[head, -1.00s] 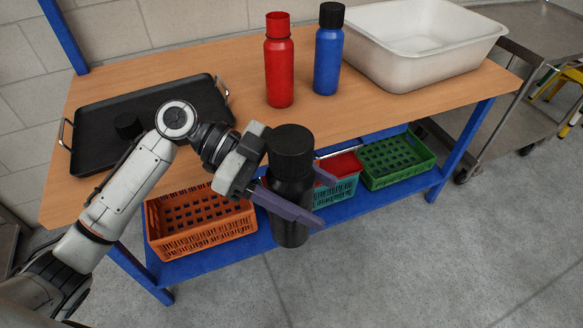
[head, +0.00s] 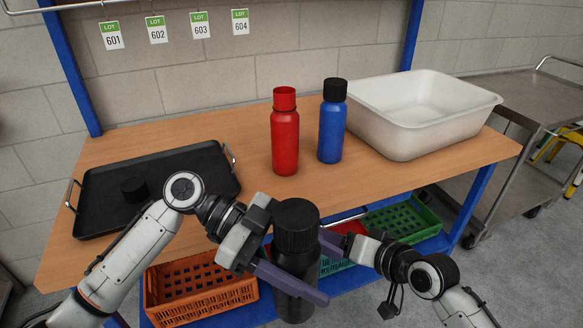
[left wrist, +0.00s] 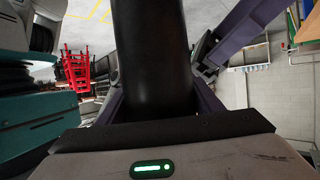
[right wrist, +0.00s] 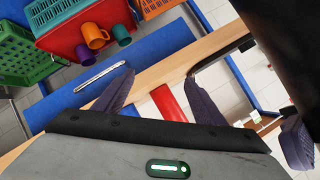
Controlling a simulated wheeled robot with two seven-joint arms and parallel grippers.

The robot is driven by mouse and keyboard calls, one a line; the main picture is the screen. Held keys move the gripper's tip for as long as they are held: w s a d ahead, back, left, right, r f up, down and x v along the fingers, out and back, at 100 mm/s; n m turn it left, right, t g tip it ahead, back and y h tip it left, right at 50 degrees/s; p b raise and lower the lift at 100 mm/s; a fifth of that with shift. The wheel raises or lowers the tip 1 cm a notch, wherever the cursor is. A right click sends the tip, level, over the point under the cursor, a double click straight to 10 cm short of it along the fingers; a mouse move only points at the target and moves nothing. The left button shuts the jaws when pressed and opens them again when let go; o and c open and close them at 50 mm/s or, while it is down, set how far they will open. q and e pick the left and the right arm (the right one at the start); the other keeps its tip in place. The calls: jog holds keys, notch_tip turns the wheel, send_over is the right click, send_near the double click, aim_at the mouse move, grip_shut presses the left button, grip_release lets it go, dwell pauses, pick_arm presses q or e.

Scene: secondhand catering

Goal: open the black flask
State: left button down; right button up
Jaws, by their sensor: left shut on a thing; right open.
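The black flask (head: 297,260) stands upright in the air in front of the table, its ribbed black cap (head: 296,225) on top. My left gripper (head: 300,278) is shut around the flask's body below the cap; the flask's dark body also fills the middle of the left wrist view (left wrist: 152,55). My right gripper (head: 343,246) is just right of the flask, near cap height. In the right wrist view its two fingers (right wrist: 160,100) are apart with nothing between them, and the dark flask (right wrist: 290,45) is off to the upper right. The head view partly hides the right fingertips.
A red bottle (head: 285,140) and a blue bottle (head: 331,130) stand on the table (head: 245,170). A white tub (head: 400,138) is at right. A black tray (head: 100,210) at left bears a small black round piece (head: 134,189). Orange (head: 200,290) and green (head: 400,222) crates sit below.

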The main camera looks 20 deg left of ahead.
jog(key=a+r+g+y, duration=0.15)
jog(key=a+r, duration=0.25)
jog(key=r, duration=0.5)
jog(key=a+r+g, duration=0.2)
jog(key=a+r, duration=0.1)
jog(key=r, duration=0.5)
jog(key=s+a+r+m+g+h, duration=0.2)
jog(key=s+r+g, duration=0.1)
jog(key=s+r, duration=0.4)
jog(key=s+a+r+m+g+h, duration=0.1)
jog(key=s+a+r+g, duration=0.25)
jog(key=s, duration=0.55)
jog(key=m+t+h, duration=0.2)
jog(key=m+h, duration=0.6)
jog(key=m, duration=0.1)
send_over(292, 213)
jog(key=shift+s+a+r, duration=0.15)
jog(key=shift+a+r, duration=0.05)
jog(key=shift+a, duration=0.1)
jog(key=shift+d+h, duration=0.2)
jog(key=shift+h, duration=0.05)
jog(key=shift+d+f+m, duration=0.1)
jog(key=shift+f+m, duration=0.2)
jog(key=shift+f, duration=3.6)
